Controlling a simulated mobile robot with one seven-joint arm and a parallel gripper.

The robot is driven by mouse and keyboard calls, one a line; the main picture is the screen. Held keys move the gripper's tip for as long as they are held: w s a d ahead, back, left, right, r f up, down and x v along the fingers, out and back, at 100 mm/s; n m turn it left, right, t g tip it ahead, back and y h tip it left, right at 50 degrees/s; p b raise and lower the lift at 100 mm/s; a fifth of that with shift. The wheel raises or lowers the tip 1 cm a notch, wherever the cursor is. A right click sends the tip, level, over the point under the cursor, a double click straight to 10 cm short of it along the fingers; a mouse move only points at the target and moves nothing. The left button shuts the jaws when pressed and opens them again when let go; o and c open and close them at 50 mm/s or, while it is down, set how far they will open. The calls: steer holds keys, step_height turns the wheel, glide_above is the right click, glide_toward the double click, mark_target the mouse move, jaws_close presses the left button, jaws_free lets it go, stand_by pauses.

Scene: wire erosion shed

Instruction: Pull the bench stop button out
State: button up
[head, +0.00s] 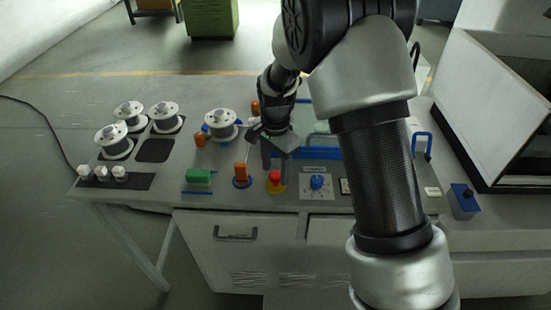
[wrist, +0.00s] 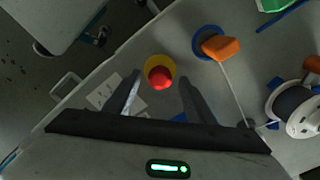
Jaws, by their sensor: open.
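The bench stop button is a red mushroom head (head: 275,175) on a yellow base, near the front edge of the bench. In the wrist view the red button (wrist: 160,77) with its yellow surround sits ahead of the space between the fingertips. My gripper (head: 277,166) is open and empty, pointing down just above and behind the button; its fingers also show in the wrist view (wrist: 158,85), one on each side of the button's line. I cannot tell whether either finger touches the button.
An orange part on a blue round base (head: 242,174) stands close left of the button. A blue knob on a white plate (head: 316,182) is to the right. A green block (head: 199,177) and several wire spools (head: 222,124) lie farther left. A blue box (head: 463,201) stands right.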

mark_target(276, 175)
step_height(276, 175, up, 17)
steer(key=shift+r, duration=0.15)
steer(key=shift+r, duration=0.1)
stand_by(0.4)
steer(key=s+d+r+n+t, duration=0.2)
steer(key=s+d+r, duration=0.3)
steer(key=s, duration=0.3)
steer(key=s+d+r+n+t, duration=0.2)
steer(key=s+d+r+n, duration=0.2)
steer(key=s, duration=0.4)
steer(key=shift+d+r+y+p, duration=0.3)
steer(key=shift+d+r, duration=0.35)
steer(key=shift+d, duration=0.6)
steer(key=s+d+n, duration=0.1)
steer(key=s, duration=0.1)
steer(key=s+f+n+t, duration=0.1)
steer(key=s, duration=0.1)
steer(key=s+d+n, duration=0.1)
steer(key=s, duration=0.2)
steer(key=shift+d+f+t, duration=0.2)
steer(key=shift+d+t, duration=0.1)
steer(key=shift+d, duration=0.05)
steer(key=shift+c, duration=0.9)
steer(key=shift+s+f, duration=0.1)
steer(key=shift+s, duration=0.05)
steer(key=shift+c, duration=1.4)
steer(key=shift+s+d, duration=0.1)
